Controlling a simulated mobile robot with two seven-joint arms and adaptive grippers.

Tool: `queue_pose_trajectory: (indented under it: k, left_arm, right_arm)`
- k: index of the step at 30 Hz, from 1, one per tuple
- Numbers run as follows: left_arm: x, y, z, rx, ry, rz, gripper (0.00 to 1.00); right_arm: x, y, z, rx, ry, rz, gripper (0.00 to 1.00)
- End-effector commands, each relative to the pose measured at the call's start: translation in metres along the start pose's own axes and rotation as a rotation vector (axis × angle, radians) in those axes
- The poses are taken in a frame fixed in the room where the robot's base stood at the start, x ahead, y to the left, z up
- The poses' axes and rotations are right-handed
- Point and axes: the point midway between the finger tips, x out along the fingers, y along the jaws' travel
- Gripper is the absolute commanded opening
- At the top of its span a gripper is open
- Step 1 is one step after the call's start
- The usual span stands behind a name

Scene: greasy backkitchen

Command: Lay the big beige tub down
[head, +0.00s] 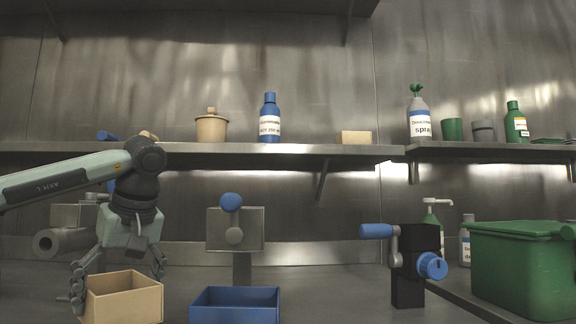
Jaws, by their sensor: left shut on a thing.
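The big beige tub (124,303) is an open box at the lower left of the head view, with its open top facing up. My left gripper (118,290) comes down over it from above, with fingers at its left and right sides, and is shut on it. The tub's lower part reaches the bottom of the picture, so I cannot tell whether it touches the counter. My right gripper is not in view.
A blue open tub (235,314) stands right of the beige one. A black device with a blue knob (407,270) and a green lidded bin (522,275) are farther right. The counter (335,295) between blue tub and device is bare. A shelf (300,149) runs above.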

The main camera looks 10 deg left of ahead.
Motion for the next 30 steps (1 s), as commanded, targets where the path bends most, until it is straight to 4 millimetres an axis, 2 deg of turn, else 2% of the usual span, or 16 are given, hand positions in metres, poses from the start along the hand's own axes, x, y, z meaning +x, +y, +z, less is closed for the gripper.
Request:
queue_pose_trajectory:
  k: [25,26,29,30]
  left_arm:
    - [0.024,0.0,0.01,0.001,0.0,0.001,0.46]
    - [0.024,0.0,0.01,0.001,0.0,0.002,0.87]
    - [0.023,0.0,0.01,0.0,0.0,0.002,0.99]
    - [0.023,0.0,0.01,0.001,0.0,0.001,1.0]
  right_arm:
    - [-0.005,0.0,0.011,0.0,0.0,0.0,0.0]
    - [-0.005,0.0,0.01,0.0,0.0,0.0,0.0]
    - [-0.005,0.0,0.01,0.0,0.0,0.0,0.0]
    - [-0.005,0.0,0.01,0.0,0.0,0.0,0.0]
